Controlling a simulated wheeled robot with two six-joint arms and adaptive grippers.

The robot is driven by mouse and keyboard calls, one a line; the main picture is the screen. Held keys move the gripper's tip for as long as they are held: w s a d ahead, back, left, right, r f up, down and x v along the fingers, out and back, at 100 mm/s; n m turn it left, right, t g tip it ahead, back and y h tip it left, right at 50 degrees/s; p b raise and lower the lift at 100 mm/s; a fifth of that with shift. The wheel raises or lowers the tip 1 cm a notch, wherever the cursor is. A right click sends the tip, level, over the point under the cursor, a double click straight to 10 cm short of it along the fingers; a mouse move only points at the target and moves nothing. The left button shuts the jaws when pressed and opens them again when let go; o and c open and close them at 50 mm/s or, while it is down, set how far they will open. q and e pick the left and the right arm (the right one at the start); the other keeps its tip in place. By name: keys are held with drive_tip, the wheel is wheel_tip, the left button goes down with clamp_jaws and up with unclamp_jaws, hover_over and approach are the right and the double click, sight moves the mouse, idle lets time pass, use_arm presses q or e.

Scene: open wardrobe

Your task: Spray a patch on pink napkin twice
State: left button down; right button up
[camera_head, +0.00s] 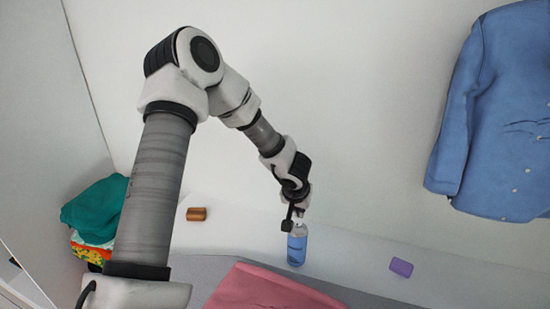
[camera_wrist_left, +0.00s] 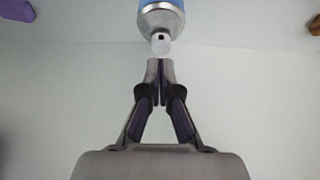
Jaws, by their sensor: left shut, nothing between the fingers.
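A spray bottle (camera_head: 297,246) with a clear top and blue body stands upright on the white shelf, just behind the pink napkin. My left gripper (camera_head: 291,217) is above and at the bottle's top, partly hidden by my own wrist. In the left wrist view the gripper (camera_wrist_left: 160,62) is shut with nothing between its fingers, its tips right by the bottle's nozzle (camera_wrist_left: 160,40). I cannot tell whether they touch. The pink napkin (camera_head: 265,289) lies on the grey surface at the bottom, its lower part cut off. My right gripper is not in view.
An orange-brown roll (camera_head: 197,214) lies left of the bottle and a purple block (camera_head: 401,267) lies right of it. Folded clothes (camera_head: 97,212) are stacked at the left wall. A blue shirt (camera_head: 500,115) hangs at the right. The shelf between these is clear.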

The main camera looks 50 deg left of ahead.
use_arm(q)
drive_tip(key=shift+f+b, duration=0.5)
drive_tip(key=shift+f, duration=0.6)
drive_tip(key=shift+s, duration=0.1)
drive_tip(key=shift+r, duration=0.1)
wheel_tip(320, 180, up, 2)
drive_tip(key=p, duration=0.3)
wheel_tip(320, 180, up, 5)
drive_tip(key=p, duration=0.6)
drive_tip(key=shift+r+p, duration=0.3)
drive_tip(key=shift+r, duration=0.25)
